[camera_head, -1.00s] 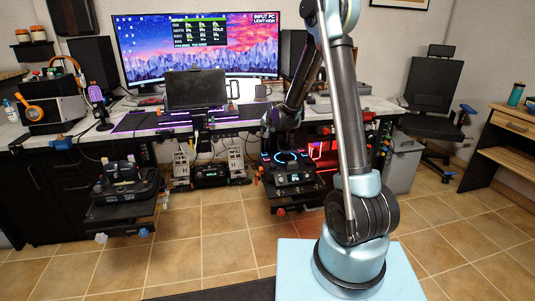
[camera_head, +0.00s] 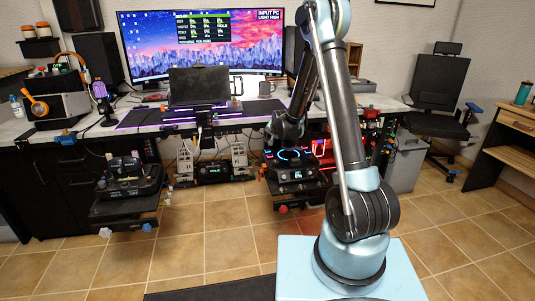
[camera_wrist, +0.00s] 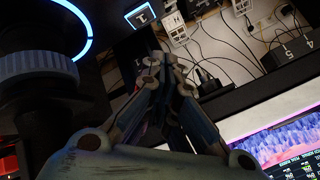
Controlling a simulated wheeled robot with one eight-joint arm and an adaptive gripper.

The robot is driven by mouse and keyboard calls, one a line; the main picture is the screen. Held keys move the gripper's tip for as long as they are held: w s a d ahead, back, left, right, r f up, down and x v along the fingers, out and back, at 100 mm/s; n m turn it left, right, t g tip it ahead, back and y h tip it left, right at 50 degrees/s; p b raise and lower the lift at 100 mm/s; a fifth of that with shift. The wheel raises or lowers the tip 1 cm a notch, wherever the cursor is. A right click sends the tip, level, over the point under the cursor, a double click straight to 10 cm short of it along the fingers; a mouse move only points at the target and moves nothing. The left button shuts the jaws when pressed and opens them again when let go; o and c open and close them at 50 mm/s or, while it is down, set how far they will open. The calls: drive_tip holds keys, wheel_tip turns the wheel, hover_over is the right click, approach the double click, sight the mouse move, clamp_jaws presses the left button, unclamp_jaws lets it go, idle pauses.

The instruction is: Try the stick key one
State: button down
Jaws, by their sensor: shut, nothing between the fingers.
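In the head view, a black control unit (camera_head: 292,178) with a glowing blue ring and a small lit display stands on the right-hand mount below the desk. My gripper's end is over it, with its fingers too dark and small to make out there. In the wrist view, my gripper (camera_wrist: 172,62) has its fingers together and empty. A small key marked 1 (camera_wrist: 141,15), edged in blue light, lies beyond the fingertips, apart from them in the picture. A large dark round part with a blue glowing ring (camera_wrist: 40,68) is at left. I cannot tell whether it is the stick.
Keys marked 4 and 5 (camera_wrist: 291,50) show at the right of the wrist view, near cables and white panels. In the head view, another control unit (camera_head: 130,182) is on the left mount. A wide monitor (camera_head: 150,45) and a laptop stand on the desk.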

drive_tip(key=shift+f, duration=1.6)
idle(0.3)
drive_tip(key=shift+f, duration=0.35)
drive_tip(key=shift+f, duration=0.45)
idle(0.8)
drive_tip(key=shift+r, duration=0.1)
drive_tip(key=shift+s+r, duration=0.1)
drive_tip(key=shift+r, duration=0.7)
drive_tip(key=shift+r, duration=0.1)
drive_tip(key=shift+r, duration=2.4)
